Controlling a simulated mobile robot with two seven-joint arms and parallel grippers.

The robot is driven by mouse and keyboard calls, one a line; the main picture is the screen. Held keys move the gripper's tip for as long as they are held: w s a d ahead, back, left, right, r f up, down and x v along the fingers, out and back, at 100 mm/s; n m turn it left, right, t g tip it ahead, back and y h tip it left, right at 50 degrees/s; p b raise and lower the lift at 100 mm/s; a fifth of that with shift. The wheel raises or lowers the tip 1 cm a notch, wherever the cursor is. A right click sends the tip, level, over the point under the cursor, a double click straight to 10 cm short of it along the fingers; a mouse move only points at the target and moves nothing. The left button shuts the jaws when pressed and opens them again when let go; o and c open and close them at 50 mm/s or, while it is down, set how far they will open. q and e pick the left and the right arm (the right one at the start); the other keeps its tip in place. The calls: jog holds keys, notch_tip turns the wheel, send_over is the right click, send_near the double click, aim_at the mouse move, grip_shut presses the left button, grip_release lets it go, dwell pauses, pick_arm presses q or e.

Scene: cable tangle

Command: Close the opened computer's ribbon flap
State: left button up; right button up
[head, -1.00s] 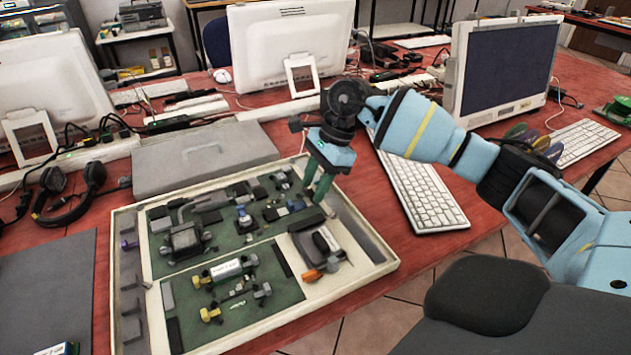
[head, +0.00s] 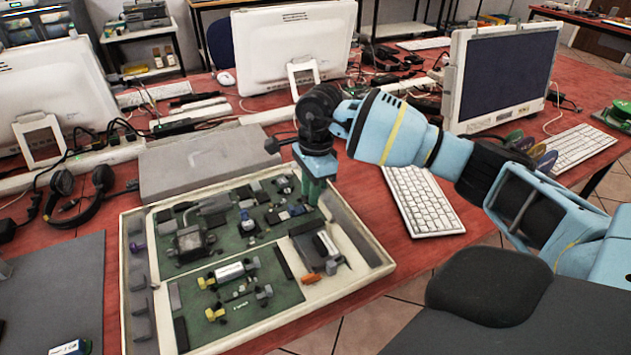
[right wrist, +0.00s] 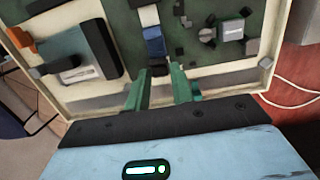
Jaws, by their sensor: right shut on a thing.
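The opened computer is a green board (head: 215,265) in a shallow cream tray (head: 372,272) on the red table. My right gripper (head: 312,196) points down at the board's right edge. In the right wrist view its two green fingers (right wrist: 160,88) stand a small gap apart, at the dark end (right wrist: 158,68) of a blue strip-like part (right wrist: 153,40). The gripper is shut on this dark end, which looks like the ribbon flap. The fingers partly hide it, and I cannot tell its angle. My left gripper is not in view.
An orange-tipped part (head: 310,278) and a dark block (head: 188,243) sit in the tray. A grey closed case (head: 205,160) lies behind it, a keyboard (head: 422,200) to its right and a dark mat (head: 60,280) to its left.

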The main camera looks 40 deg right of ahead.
aim_at(296, 211)
jog(key=shift+w+a+r+h+p, duration=0.25)
jog(key=shift+a+h+p, duration=0.3)
jog(key=shift+h, duration=0.35)
jog(key=h, duration=0.1)
jog(key=a+g+h+p, duration=0.1)
jog(key=h, duration=0.1)
jog(key=shift+w+a+f+h+p, duration=0.1)
jog(key=shift+f+h+p, duration=0.2)
jog(key=shift+f, duration=0.05)
jog(key=h, duration=0.1)
jog(key=a+g+h, duration=0.1)
jog(key=h, duration=0.1)
jog(key=shift+w+f, duration=0.1)
jog(key=shift+f, duration=0.3)
jog(key=shift+a+f+h, duration=0.1)
jog(key=shift+f+h, duration=0.15)
jog(key=shift+h, duration=0.55)
jog(key=shift+f, duration=0.1)
jog(key=shift+h, duration=0.3)
jog(key=o, duration=0.9)
jog(key=shift+a+f, duration=0.1)
jog(key=shift+c, duration=0.2)
